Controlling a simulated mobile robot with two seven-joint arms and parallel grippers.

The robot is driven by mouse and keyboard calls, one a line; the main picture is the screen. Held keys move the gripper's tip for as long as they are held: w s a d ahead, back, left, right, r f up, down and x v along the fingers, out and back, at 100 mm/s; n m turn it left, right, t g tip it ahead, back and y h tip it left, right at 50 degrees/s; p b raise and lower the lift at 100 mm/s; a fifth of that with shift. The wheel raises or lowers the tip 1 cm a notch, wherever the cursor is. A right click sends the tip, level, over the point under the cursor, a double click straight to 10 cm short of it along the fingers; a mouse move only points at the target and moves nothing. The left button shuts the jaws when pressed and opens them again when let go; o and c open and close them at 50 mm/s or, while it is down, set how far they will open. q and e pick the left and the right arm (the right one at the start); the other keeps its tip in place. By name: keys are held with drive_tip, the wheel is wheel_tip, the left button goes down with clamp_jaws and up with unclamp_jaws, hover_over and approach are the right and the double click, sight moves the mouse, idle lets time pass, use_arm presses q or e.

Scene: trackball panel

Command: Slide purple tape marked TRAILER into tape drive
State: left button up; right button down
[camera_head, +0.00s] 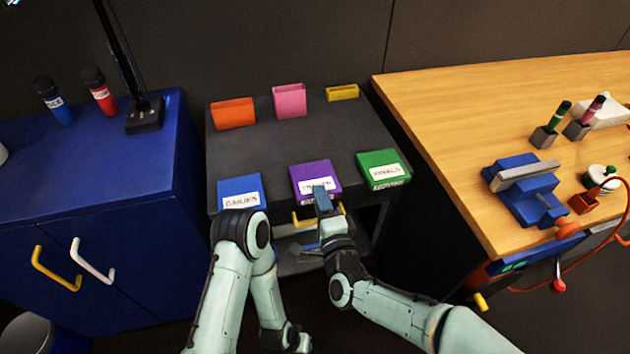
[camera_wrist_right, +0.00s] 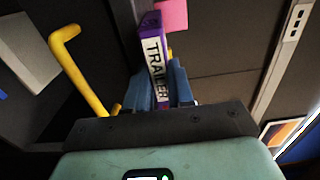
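The purple tape (camera_head: 312,175) marked TRAILER lies on the dark table between a blue and a green tape, its front edge toward me. My right gripper (camera_head: 323,200) is at that front edge, one blue finger over its top. In the right wrist view the tape's labelled spine (camera_wrist_right: 156,65) sits between the two blue fingers (camera_wrist_right: 160,88), with no clear gap on either side; I cannot tell whether they grip it. I cannot clearly identify the tape drive.
A blue tape (camera_head: 240,189) and green tape (camera_head: 381,166) flank the purple one. Orange (camera_head: 232,113), pink (camera_head: 289,100) and yellow (camera_head: 342,92) holders stand behind. A yellow handle (camera_wrist_right: 78,75) lies under the table edge. A wooden desk (camera_head: 440,105) and blue cabinet (camera_head: 90,185) stand at the sides.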

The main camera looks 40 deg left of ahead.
drive_tip(key=shift+r, duration=0.2)
drive_tip(key=shift+r+p, duration=0.45)
drive_tip(key=shift+r, duration=0.95)
